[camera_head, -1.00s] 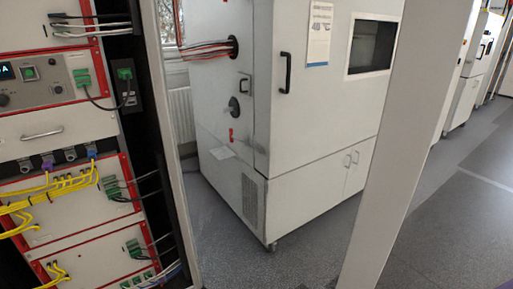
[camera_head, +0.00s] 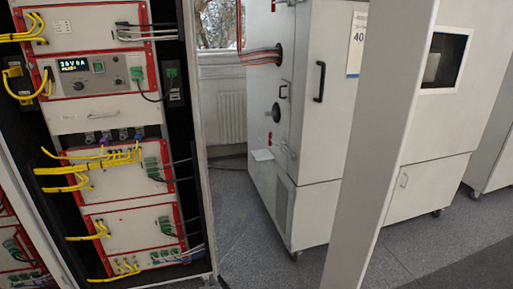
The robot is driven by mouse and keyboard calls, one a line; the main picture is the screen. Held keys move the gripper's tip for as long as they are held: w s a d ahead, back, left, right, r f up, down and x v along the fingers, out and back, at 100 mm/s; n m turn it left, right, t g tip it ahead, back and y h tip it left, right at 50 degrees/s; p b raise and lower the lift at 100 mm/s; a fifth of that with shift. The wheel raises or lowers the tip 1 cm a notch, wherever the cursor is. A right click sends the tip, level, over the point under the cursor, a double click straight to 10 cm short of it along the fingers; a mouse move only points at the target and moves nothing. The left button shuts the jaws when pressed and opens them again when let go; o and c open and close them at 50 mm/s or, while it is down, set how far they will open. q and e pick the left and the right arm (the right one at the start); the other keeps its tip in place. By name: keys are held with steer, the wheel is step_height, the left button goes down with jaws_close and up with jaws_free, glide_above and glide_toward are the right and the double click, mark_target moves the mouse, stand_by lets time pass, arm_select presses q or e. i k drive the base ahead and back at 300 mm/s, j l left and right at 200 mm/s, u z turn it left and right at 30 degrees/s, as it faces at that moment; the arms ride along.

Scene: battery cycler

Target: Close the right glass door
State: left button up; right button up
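A cabinet rack (camera_head: 203,200) stands open at the left, with its modules and yellow cables exposed. A pale grey upright post (camera_head: 385,140) slants across the right half of the view, nearer to me than the white chamber behind it. It looks like the outer frame of the right glass door, standing open. Any glass between it and the rack's edge is too clear to make out. The door's top and bottom are cut off by the picture. Neither of my grippers is in view.
A white test chamber (camera_head: 335,150) on casters stands behind the post, with a black handle (camera_head: 319,82). Another white chamber (camera_head: 430,140) is to its right. Grey floor (camera_head: 240,230) is clear between the rack and the chambers.

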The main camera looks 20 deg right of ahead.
mark_target(399, 35)
steer(key=k+l+u, duration=0.15)
steer(key=l, duration=0.2)
steer(key=l+u, duration=0.15)
steer(key=l, duration=0.2)
steer(key=k+l+u, duration=0.1)
steer(key=l, duration=0.2)
steer(key=l+u, duration=0.4)
steer(key=l, duration=0.6)
steer(key=i+l, duration=0.15)
steer(key=l, duration=0.15)
steer(key=i+l+u, duration=0.1)
steer(key=l, duration=0.25)
steer(key=i+l, duration=0.15)
steer(key=l, duration=0.15)
steer(key=l+u, duration=0.15)
steer(key=l, duration=0.55)
steer(key=l+u, duration=0.15)
steer(key=l, duration=0.5)
steer(key=k+l+u, duration=0.1)
steer(key=l, duration=0.6)
steer(key=k, duration=0.05)
